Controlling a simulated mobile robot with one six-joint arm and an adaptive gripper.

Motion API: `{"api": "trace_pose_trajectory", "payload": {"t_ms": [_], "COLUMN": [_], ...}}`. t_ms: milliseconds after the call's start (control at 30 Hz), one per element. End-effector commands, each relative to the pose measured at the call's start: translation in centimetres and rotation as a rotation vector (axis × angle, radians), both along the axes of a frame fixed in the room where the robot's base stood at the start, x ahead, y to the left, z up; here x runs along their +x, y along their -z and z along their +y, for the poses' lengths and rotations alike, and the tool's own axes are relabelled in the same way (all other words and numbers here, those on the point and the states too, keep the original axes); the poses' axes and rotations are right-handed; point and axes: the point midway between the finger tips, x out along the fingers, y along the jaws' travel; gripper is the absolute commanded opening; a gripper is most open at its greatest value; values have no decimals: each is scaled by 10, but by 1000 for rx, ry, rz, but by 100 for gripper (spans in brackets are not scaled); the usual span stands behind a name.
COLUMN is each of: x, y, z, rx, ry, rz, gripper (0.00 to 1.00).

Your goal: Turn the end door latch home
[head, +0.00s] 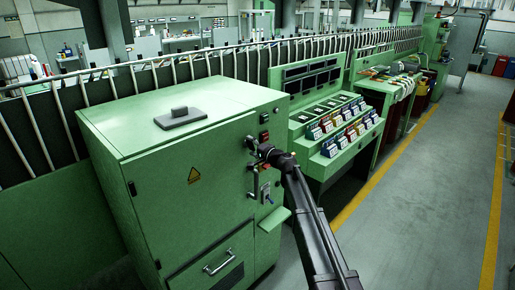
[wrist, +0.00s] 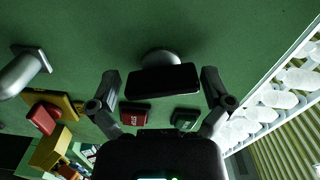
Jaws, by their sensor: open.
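The latch (wrist: 163,80) is a dark flat bar on a round silver boss (wrist: 161,57) on the green door face. In the wrist view it lies nearly level, slightly tilted. My gripper (wrist: 160,76) is open, with one finger on each side of the bar and a gap at both ends. The bar is not gripped. In the head view my gripper (head: 255,150) is at the front of the green cabinet (head: 150,160), near its right edge. There the gripper and wrist hide most of the latch.
A red button (wrist: 134,117) and a green button (wrist: 185,120) sit close by the fingers. A silver handle (wrist: 25,72) and a yellow-and-red switch (wrist: 50,110) stick out at left. A desk with coloured tags (head: 340,125) stands right of the cabinet. The aisle floor (head: 430,190) is clear.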

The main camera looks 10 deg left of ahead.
Motion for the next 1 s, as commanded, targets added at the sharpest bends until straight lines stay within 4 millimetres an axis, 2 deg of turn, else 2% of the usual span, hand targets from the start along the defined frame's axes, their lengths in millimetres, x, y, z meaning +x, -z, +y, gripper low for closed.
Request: {"api": "trace_pose_trajectory", "payload": {"t_ms": [367, 1000], "x": [-5, -54], "y": [-1, -1], "z": [-9, -87], "rx": [2, -1], "ry": [2, 0], "rz": [1, 0], "gripper": [100, 100]}}
